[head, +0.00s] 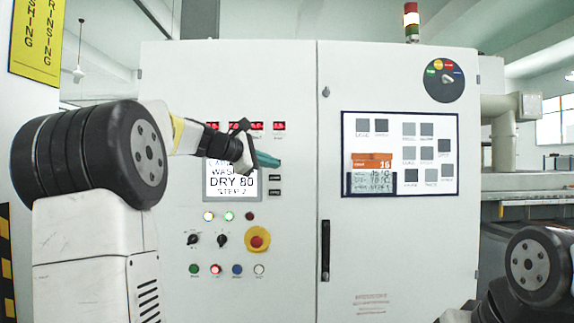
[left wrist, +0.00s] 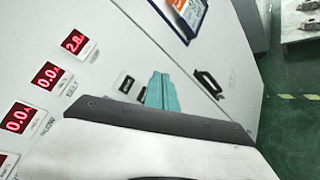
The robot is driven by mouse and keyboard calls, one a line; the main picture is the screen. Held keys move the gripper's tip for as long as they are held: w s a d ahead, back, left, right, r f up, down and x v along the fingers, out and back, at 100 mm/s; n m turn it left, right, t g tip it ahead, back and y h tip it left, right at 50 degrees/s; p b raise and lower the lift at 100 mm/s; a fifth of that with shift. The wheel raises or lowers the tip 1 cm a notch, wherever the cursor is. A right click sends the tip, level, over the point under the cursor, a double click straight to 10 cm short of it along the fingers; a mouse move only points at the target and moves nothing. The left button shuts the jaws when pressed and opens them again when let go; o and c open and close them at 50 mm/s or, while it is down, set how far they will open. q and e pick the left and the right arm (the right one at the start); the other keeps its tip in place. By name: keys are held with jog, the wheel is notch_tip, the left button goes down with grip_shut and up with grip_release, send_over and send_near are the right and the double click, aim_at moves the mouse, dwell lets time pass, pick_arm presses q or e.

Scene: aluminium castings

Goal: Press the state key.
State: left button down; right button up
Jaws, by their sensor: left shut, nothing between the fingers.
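My left gripper (head: 267,160) reaches in from the left in front of the cabinet panel, its teal fingers together and empty. The fingers also show in the left wrist view (left wrist: 161,91). They overlap the upper right of the screen (head: 222,190), which reads "DRY 80" and "STEP 2". Right of the screen, below the fingertips, are two small dark keys (head: 275,185). Their labels are too small to read, so I cannot tell which is the state key. A dark key (left wrist: 126,84) shows beside the fingers in the left wrist view. Contact cannot be told. My right gripper is out of view.
Red number displays (left wrist: 48,77) sit above the screen. Below it are lamps, black knobs (head: 222,240), a red emergency stop (head: 257,239) on yellow and a row of coloured buttons (head: 237,269). A door handle (head: 326,250) and a framed board (head: 400,120) are to the right.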

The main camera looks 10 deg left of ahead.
pick_arm(q)
jog(key=w+a, duration=0.2)
jog(key=w, duration=0.6)
jog(key=shift+w, duration=0.2)
jog(key=shift+w, duration=0.1)
dwell(1.8)
jog(key=shift+w+a, duration=0.1)
jog(key=shift+w, duration=0.2)
jog(key=shift+w+a, duration=0.1)
jog(key=shift+w, duration=0.25)
dwell(0.6)
jog(key=shift+s, duration=0.15)
jog(key=shift+s+d, duration=0.2)
jog(key=shift+s, duration=0.4)
jog(key=s, duration=0.2)
jog(key=s+d, duration=0.1)
jog(key=s, duration=0.2)
dwell(0.4)
